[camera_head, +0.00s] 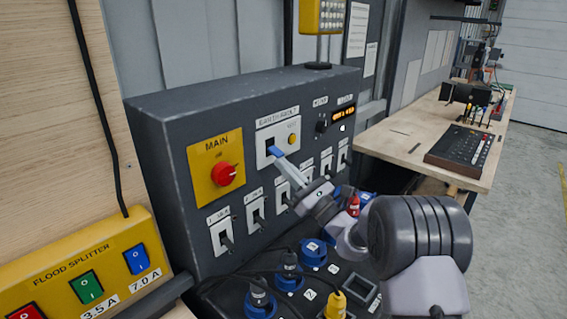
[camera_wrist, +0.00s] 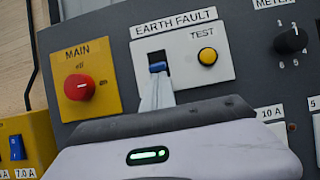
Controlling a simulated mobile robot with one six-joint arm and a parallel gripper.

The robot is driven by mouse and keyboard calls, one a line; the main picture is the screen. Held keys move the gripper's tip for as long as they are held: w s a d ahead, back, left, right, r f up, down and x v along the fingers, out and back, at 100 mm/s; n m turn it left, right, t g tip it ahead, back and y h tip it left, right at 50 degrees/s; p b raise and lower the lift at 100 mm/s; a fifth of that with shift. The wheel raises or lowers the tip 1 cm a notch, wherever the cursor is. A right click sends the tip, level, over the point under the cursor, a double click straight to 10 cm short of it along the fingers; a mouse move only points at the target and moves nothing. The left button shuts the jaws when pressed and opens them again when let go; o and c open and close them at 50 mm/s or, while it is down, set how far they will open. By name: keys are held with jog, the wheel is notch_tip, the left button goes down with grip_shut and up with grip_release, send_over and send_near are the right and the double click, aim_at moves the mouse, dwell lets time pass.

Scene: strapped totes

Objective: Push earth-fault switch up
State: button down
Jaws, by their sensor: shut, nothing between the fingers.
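The earth-fault switch is a blue lever (camera_head: 274,152) in a dark slot on a white plate labelled EARTH FAULT, on the front of a dark grey panel. It also shows in the wrist view (camera_wrist: 157,67), low in its slot. My gripper (camera_head: 281,162) is shut and empty, its fingertips at the lever from below. In the wrist view the fingertips (camera_wrist: 157,82) sit just under the blue lever and cover the slot's lower end. I cannot tell whether they touch the lever. A yellow test button (camera_wrist: 207,56) is right of the slot on the same plate.
A red MAIN knob (camera_head: 224,174) on a yellow plate is left of the switch. A black meter knob (camera_wrist: 291,40) is to the right. Several breaker switches (camera_head: 224,238) line the panel below. Blue sockets (camera_head: 289,278) and plugs stand under my arm. A yellow flood splitter (camera_head: 85,262) is lower left.

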jog(key=shift+s+d+r+g+h+p, duration=0.15)
jog(key=shift+r+g+h+p, duration=0.35)
jog(key=shift+p, duration=1)
jog(key=shift+s+d+r+g+h+p, duration=0.1)
jog(key=shift+r+g+h+p, duration=0.35)
jog(key=shift+p, duration=1.05)
notch_tip(320, 180, down, 4)
jog(key=d+f+h+p, duration=0.1)
jog(key=d+h, duration=0.1)
jog(key=s+d+r+p, duration=0.1)
jog(key=s+d+r, duration=0.1)
jog(key=s+d, duration=0.5)
jog(key=shift+s+d+r+g, duration=0.15)
jog(key=shift+d+r+g, duration=0.05)
jog(key=shift+r+g, duration=0.2)
jog(key=shift+a+y, duration=0.1)
jog(key=shift+y, duration=0.15)
